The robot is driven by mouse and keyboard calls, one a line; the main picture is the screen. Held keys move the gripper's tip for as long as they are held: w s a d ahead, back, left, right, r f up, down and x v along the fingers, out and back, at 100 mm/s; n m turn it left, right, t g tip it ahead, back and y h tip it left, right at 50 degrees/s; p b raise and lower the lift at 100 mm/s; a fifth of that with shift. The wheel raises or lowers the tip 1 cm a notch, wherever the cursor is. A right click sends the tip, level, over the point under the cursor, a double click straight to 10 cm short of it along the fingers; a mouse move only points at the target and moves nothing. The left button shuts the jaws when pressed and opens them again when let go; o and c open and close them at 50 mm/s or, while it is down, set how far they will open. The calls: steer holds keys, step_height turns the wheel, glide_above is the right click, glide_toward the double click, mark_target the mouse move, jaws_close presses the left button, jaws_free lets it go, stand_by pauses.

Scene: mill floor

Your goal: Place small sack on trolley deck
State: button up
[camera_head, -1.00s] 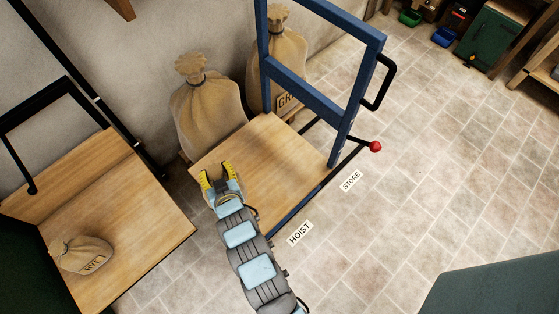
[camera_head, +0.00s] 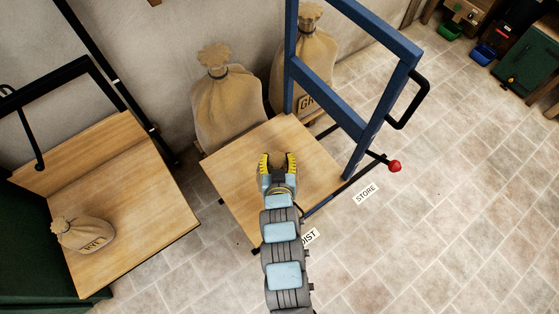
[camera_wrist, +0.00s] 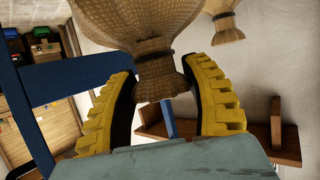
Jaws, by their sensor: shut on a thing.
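My gripper (camera_head: 278,163) is over the middle of the trolley's wooden deck (camera_head: 235,175). It is shut on the neck of a small burlap sack (camera_wrist: 158,65), with the yellow fingers on both sides of the neck in the wrist view. In the head view only a little brown cloth shows between the fingers. The rest of the held sack is hidden there, and I cannot tell whether it touches the deck. The trolley has a blue upright frame (camera_head: 335,105).
Two large tied sacks (camera_head: 225,105) (camera_head: 305,55) stand by the wall behind the deck. A black lever with a red knob (camera_head: 394,166) sticks out right of the trolley.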

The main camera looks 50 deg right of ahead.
steer(key=shift+b+x, duration=0.85)
steer(key=shift+x, duration=0.05)
steer(key=w+d+f+b, duration=0.4)
steer(key=w+f, duration=0.4)
steer(key=f, duration=0.3)
steer(key=shift+w+d+b, duration=0.2)
steer(key=shift+d+b, duration=0.15)
steer(key=shift+b, duration=0.45)
steer(key=shift+w, duration=0.1)
steer(key=o, duration=1.3)
steer(key=shift+d+f, duration=0.1)
steer(key=shift+c, duration=0.2)
